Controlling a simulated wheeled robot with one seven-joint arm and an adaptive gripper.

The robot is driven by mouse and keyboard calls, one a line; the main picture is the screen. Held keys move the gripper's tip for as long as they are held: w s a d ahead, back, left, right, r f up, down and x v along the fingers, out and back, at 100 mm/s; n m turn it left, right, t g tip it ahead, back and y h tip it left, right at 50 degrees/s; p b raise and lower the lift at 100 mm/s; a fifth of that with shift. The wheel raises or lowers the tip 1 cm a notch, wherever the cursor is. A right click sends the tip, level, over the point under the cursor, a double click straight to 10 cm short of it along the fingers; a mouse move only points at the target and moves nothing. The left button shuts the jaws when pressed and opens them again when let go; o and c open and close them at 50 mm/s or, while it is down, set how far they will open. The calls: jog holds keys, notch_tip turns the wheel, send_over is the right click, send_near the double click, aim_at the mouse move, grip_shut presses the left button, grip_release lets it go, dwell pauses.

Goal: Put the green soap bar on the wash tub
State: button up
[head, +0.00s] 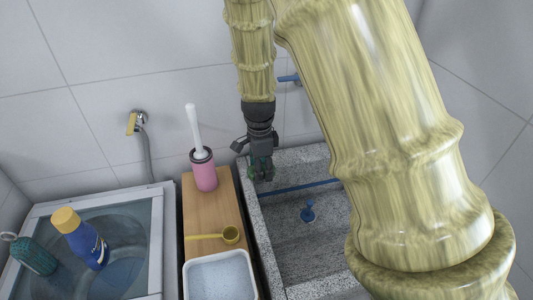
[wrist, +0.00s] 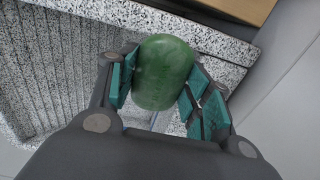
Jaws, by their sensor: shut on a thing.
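The green soap bar (wrist: 163,72) is between the teal-padded fingers of my gripper (wrist: 163,92) in the wrist view, and the gripper is shut on it. In the head view my gripper (head: 261,172) points down at the back left corner of the speckled grey wash tub (head: 267,235). The tub's speckled rim (wrist: 195,37) and ribbed slope also show in the wrist view, behind the soap. I cannot tell whether the soap touches the tub. In the head view the soap is mostly hidden by the fingers.
Farther left, a blue bottle (head: 82,243) and a teal bottle-like thing (head: 33,258) stand on a washing machine (head: 157,235). My arm hides the tub's right side.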

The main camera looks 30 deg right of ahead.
jog(key=w+d, duration=0.1)
jog(key=w, duration=0.2)
jog(key=w+d+p, duration=0.1)
jog(key=w+d, duration=0.1)
jog(key=w, duration=0.1)
jog(key=w+d+p, duration=0.1)
jog(key=w, duration=0.2)
jog(key=shift+d+f, duration=0.25)
jog(key=shift+f, duration=0.15)
jog(key=shift+f+p, duration=0.85)
jog(key=shift+f, duration=0.95)
jog(key=shift+f, duration=0.15)
jog(key=o, duration=1.1)
jog(key=shift+c, duration=0.2)
notch_tip(320, 180, up, 12)
jog(key=b, duration=0.2)
